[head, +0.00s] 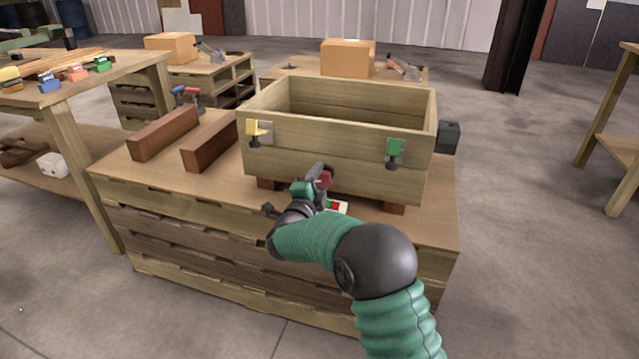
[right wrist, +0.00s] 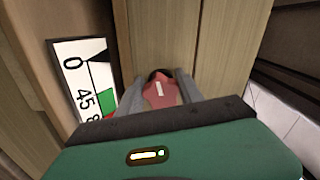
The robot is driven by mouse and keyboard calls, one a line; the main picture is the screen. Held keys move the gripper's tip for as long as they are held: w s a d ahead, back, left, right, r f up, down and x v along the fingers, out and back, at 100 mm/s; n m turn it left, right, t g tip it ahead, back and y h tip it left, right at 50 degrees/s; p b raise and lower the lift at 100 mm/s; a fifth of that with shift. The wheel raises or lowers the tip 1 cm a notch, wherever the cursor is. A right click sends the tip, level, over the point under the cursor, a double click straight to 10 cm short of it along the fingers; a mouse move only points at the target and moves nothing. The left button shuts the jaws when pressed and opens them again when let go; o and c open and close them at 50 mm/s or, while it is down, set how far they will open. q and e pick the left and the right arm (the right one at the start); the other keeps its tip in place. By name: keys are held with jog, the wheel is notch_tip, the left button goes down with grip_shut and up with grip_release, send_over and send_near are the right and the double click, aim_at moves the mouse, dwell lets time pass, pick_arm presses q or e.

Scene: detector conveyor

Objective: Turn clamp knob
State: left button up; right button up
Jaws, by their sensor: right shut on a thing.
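A red knob (head: 326,179) sits low at the front of the wooden crate. My right gripper (head: 322,174) is at the knob, in front of the crate wall. In the right wrist view, the red knob (right wrist: 161,88) with a white line on it lies between the two grey fingers of my right gripper (right wrist: 160,90), which is shut on it. The white line runs nearly straight up that picture. A white label (head: 338,207) with red and green patches lies by the knob. In the right wrist view, the label (right wrist: 82,82) shows 0 and 45. My left gripper is not seen.
The wooden crate (head: 340,160) stands on a pallet-built table, with a yellow clamp (head: 254,128) and a green clamp (head: 395,147) on its front. Two brown blocks (head: 165,134) lie to its left. A side table (head: 95,77) stands at the left. Open floor lies at the right.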

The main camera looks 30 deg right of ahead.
jog(key=shift+s+f+m, duration=0.1)
jog(key=shift+f+m, duration=0.2)
jog(key=shift+m, duration=0.3)
jog(key=o, duration=1.2)
jog(key=shift+o, duration=0.9)
jog(key=shift+r, duration=0.15)
jog(key=shift+s+a+r, duration=0.15)
jog(key=shift+a, duration=0.05)
jog(key=p+v, duration=0.6)
jog(key=v, duration=1)
jog(key=shift+a, duration=0.2)
